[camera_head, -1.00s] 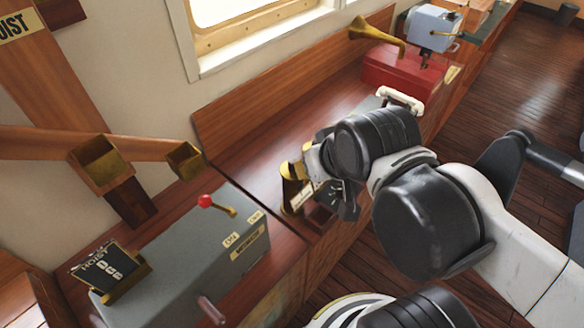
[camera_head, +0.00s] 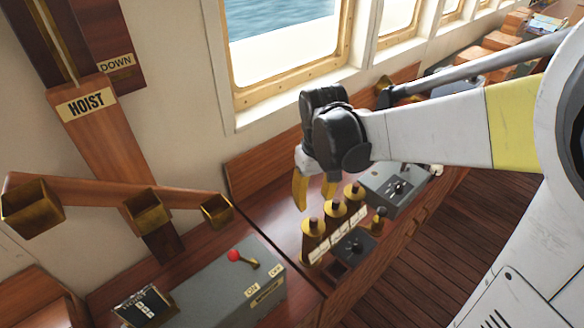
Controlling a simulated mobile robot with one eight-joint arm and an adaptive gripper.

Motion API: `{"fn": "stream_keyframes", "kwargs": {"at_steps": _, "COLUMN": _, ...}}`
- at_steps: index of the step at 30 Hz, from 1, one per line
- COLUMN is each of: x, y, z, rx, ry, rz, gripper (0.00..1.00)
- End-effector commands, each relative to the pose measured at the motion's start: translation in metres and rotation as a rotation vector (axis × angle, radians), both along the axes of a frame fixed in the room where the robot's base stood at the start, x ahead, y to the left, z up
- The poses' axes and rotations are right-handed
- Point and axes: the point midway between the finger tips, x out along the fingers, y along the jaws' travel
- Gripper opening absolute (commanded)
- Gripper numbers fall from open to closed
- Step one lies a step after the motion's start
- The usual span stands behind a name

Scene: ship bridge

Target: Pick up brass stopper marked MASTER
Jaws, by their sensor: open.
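My gripper (camera_head: 315,190) hangs above the counter with its yellow fingertips pointing down and apart. It is open, with nothing between the fingers. Below and right of it stand brass-topped stoppers in a slanting row: a near one (camera_head: 313,228), a middle one (camera_head: 336,209) and a far one (camera_head: 354,191). Pale labels (camera_head: 318,250) run along their front, too small to read, so I cannot tell which is marked MASTER. Another small brass-topped piece (camera_head: 379,217) stands to the right, by a dark plate with a knob (camera_head: 353,246). The fingertips look apart from the stoppers.
A window wall rises behind the counter.

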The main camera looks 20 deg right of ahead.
Motion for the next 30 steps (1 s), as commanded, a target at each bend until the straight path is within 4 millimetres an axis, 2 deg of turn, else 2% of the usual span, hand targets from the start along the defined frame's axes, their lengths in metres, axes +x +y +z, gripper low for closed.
{"fn": "stream_keyframes", "kwargs": {"at_steps": 4, "x": 0.003, "y": 0.000, "z": -0.013, "rx": 0.000, "ry": 0.025, "rz": 0.008, "gripper": 0.45}}
{"fn": "stream_keyframes", "kwargs": {"at_steps": 10, "x": 0.004, "y": 0.000, "z": -0.048, "rx": 0.000, "ry": 0.025, "rz": 0.008, "gripper": 0.45}}
{"fn": "stream_keyframes", "kwargs": {"at_steps": 17, "x": 0.005, "y": -0.002, "z": -0.067, "rx": 0.000, "ry": 0.024, "rz": 0.007, "gripper": 0.45}}
{"fn": "stream_keyframes", "kwargs": {"at_steps": 24, "x": 0.009, "y": -0.007, "z": -0.105, "rx": 0.000, "ry": 0.024, "rz": 0.007, "gripper": 0.45}}
{"fn": "stream_keyframes", "kwargs": {"at_steps": 30, "x": 0.009, "y": -0.006, "z": -0.112, "rx": 0.000, "ry": 0.024, "rz": 0.007, "gripper": 0.45}}
